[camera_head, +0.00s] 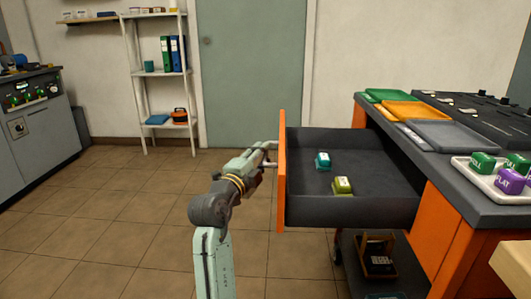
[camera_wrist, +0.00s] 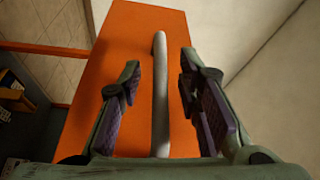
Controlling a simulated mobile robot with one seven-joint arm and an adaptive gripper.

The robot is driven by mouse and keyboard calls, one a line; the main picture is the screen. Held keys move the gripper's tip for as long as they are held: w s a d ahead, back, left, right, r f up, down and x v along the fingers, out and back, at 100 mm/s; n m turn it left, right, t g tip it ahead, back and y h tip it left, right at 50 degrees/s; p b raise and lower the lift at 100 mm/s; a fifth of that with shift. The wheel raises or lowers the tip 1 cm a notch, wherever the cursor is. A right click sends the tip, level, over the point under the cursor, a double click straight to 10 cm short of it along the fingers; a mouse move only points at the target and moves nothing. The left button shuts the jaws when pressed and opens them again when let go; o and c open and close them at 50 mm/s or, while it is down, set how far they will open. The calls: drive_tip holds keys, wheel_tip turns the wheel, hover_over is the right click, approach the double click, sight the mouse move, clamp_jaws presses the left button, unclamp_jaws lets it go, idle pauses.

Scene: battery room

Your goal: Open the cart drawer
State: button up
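The cart drawer (camera_head: 352,210) is pulled well out from the orange cart (camera_head: 440,238). Its orange front (camera_head: 282,172) faces left, and its dark inside shows a teal block (camera_head: 322,161) and a yellow-green block (camera_head: 342,185). The grey bar handle (camera_wrist: 160,95) stands on the orange front in the wrist view. My gripper (camera_wrist: 163,98) is open, with one finger on each side of the handle and a visible gap to both. In the head view my gripper (camera_head: 262,155) is at the drawer front, partly hiding the handle.
The cart top holds coloured trays (camera_head: 415,112) and a white tray (camera_head: 487,180) with green and purple blocks. A lower shelf holds a small wooden carrier (camera_head: 378,258). A white shelf rack (camera_head: 150,80) and a grey cabinet (camera_head: 38,125) stand behind. The tiled floor (camera_head: 110,215) at left is clear.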

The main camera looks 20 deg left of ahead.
drive_tip(key=s, duration=0.9)
drive_tip(key=shift+a+f, duration=0.3)
drive_tip(key=shift+f, duration=0.05)
drive_tip(key=shift+s+r, duration=0.1)
